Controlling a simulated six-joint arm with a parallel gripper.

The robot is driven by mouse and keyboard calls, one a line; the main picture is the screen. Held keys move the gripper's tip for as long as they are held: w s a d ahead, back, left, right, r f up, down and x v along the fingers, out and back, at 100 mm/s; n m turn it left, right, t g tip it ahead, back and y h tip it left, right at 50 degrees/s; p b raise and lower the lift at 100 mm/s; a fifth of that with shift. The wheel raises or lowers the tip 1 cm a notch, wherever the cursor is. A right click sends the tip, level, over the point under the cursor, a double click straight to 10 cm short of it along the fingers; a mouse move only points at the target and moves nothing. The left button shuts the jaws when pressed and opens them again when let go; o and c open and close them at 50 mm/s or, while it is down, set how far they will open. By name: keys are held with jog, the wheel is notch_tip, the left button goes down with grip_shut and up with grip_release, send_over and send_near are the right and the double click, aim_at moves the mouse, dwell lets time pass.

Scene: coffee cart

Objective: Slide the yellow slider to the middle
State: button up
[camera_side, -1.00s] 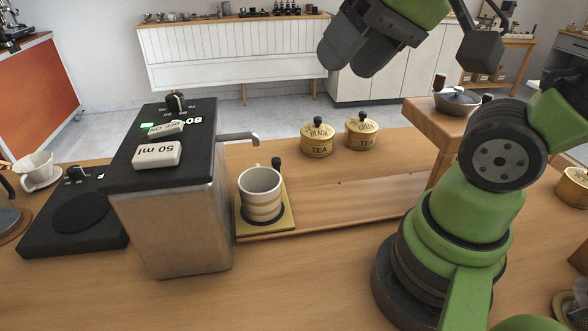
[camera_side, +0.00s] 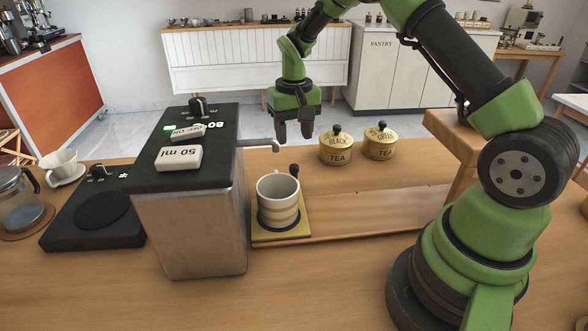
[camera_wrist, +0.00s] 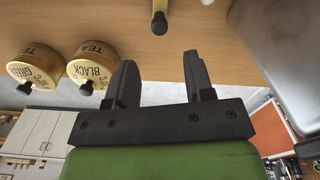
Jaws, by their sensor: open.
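The yellow slider (camera_side: 297,233) is a flat plate at the left end of a wooden rail (camera_side: 370,211), beside the coffee machine. A striped cream mug (camera_side: 278,211) stands upright on it. A dark upright knob (camera_side: 294,170) rises behind the mug; a dark-tipped yellow post (camera_wrist: 160,22) at the top edge of the wrist view looks like this knob. My gripper (camera_side: 293,138) points down above and behind the mug, apart from the knob. In the wrist view its two fingers (camera_wrist: 160,78) are spread, with nothing between them.
The coffee machine (camera_side: 195,225), with a spout (camera_side: 260,144), stands left of the slider. A black tea tin (camera_side: 335,150) and a green tea tin (camera_side: 379,143) stand behind the rail. A raised wooden stand (camera_side: 452,140) is at the right. The rail right of the slider is clear.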

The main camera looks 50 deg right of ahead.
aim_at(294, 165)
notch_tip(294, 165, down, 10)
dwell(0.5)
grip_shut()
